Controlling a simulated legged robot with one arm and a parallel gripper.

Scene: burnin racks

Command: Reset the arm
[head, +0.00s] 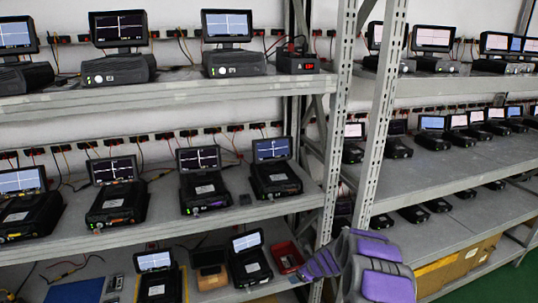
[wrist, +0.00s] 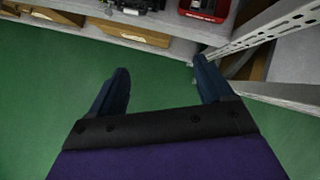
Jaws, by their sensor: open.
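My gripper (wrist: 161,65) shows in the wrist view with its two dark blue fingers spread wide apart. Nothing is between them; only green floor shows there. The fingertips point toward the lower edge of a rack and touch nothing that I can see. In the head view my purple and grey arm (head: 378,268) is at the lower right of centre, in front of the rack posts.
Grey racks (head: 250,212) hold several devices with small screens on their shelves. A perforated upright post (head: 338,110) stands behind my arm. A red tray (head: 287,257) sits low, near my arm. Cardboard boxes (wrist: 120,33) lie beneath a shelf. The green floor (wrist: 160,88) is clear.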

